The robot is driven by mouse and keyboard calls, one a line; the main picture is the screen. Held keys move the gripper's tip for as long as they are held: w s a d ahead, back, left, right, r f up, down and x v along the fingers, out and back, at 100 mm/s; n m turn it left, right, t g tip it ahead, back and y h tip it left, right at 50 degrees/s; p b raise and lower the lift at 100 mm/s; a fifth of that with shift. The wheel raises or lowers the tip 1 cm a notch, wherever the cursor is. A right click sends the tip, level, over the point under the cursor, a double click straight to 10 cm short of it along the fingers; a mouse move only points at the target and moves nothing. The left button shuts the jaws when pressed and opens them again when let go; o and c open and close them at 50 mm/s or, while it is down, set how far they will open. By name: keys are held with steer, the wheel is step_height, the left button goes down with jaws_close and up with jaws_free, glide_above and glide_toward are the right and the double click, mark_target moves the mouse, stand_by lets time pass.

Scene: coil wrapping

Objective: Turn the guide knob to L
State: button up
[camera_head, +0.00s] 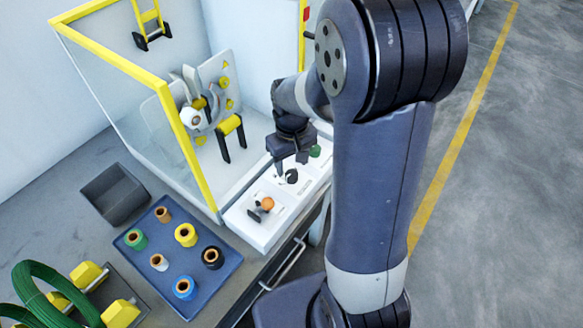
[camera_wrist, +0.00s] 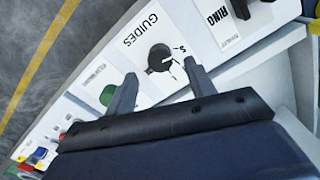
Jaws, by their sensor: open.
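The guide knob (camera_wrist: 160,58) is a round black knob with a white pointer line, on a white panel marked GUIDES. Its pointer is turned towards the right side of the wrist view, where small marks are printed beside the knob; I cannot read them surely. In the head view the knob (camera_head: 292,176) is a dark disc on the white control panel (camera_head: 237,216). My gripper (camera_wrist: 160,70) is open, its two fingers apart on either side of the knob in the wrist view. I cannot tell whether they touch it. My gripper (camera_head: 289,168) is just above the panel.
A green button (camera_wrist: 108,95) lies beside the left finger. An orange knob (camera_head: 267,203) is further along the panel. The yellow-framed machine enclosure (camera_head: 190,150) stands behind. A blue tray (camera_head: 212,252) with several spools and a grey bin (camera_head: 113,194) are at left.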

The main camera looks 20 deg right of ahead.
mark_target(292, 174)
steer(key=shift+f, duration=1.85)
steer(key=shift+c, duration=0.4)
steer(key=c, duration=0.9)
